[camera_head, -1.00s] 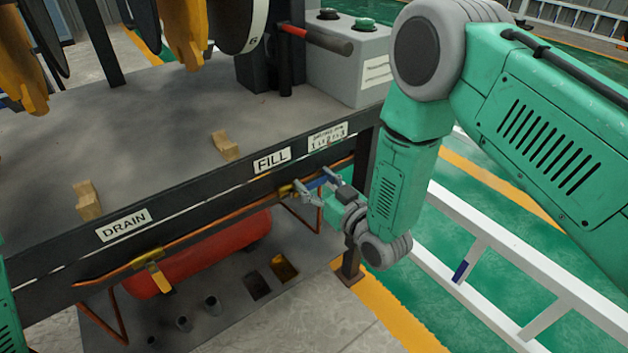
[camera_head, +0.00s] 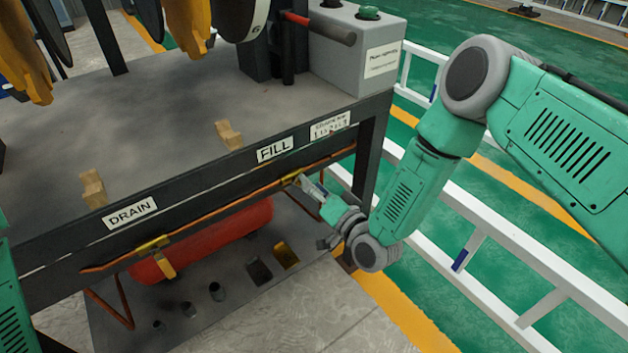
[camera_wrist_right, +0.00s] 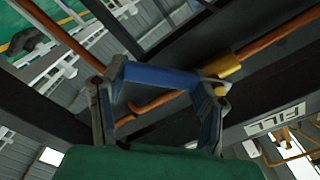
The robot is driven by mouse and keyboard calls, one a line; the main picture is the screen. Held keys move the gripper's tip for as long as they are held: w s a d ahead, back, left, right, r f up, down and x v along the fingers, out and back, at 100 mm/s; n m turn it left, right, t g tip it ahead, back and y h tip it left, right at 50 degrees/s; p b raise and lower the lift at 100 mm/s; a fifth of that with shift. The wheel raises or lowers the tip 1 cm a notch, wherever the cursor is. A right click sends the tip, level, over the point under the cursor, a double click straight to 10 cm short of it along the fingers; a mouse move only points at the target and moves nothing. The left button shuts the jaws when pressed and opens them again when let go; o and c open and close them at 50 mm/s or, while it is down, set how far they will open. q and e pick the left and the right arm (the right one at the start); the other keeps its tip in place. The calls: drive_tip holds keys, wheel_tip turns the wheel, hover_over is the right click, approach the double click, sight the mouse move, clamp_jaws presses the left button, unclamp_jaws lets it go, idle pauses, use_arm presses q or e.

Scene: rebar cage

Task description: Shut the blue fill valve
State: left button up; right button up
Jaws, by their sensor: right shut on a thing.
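The fill valve's brass body (camera_head: 292,180) sits on the copper pipe below the FILL label (camera_head: 275,149). In the right wrist view the blue handle (camera_wrist_right: 160,75) spans between my gripper's fingertips, beside the brass body (camera_wrist_right: 225,66). My right gripper (camera_head: 312,188) is shut on this handle, just below and right of the brass body. In the head view the fingers mostly hide the handle, which seems to slant down and right from the pipe; its exact angle is hard to tell. My left gripper is out of view.
A yellow drain valve handle (camera_head: 163,262) hangs under the DRAIN label (camera_head: 130,212). A red cylinder (camera_head: 205,243) lies below the bench edge. A dark bench leg (camera_head: 372,150) and a white ladder-like frame (camera_head: 480,225) stand close to my right arm.

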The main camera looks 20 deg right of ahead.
drive_tip(key=m, duration=0.1)
drive_tip(key=f+m, duration=0.1)
drive_tip(key=a+m, duration=0.1)
drive_tip(key=shift+s+f+m+b, duration=0.2)
drive_tip(key=shift+s+m+b, duration=0.1)
drive_tip(key=shift+m, duration=0.1)
drive_tip(key=shift+s+a+f+m+b, duration=0.15)
drive_tip(key=shift+a+m, duration=0.15)
drive_tip(key=shift+m, duration=0.4)
drive_tip(key=shift+s+a+f+m+b, duration=0.1)
drive_tip(key=shift+a+m+b, duration=0.15)
drive_tip(key=shift+m, duration=0.45)
drive_tip(key=shift+s+a+f+m+b, duration=0.1)
drive_tip(key=shift+a+m, duration=0.2)
drive_tip(key=shift+m, duration=0.4)
drive_tip(key=o, duration=1.7)
drive_tip(key=shift+o, duration=0.2)
drive_tip(key=v, duration=1.2)
drive_tip(key=shift+w, duration=0.1)
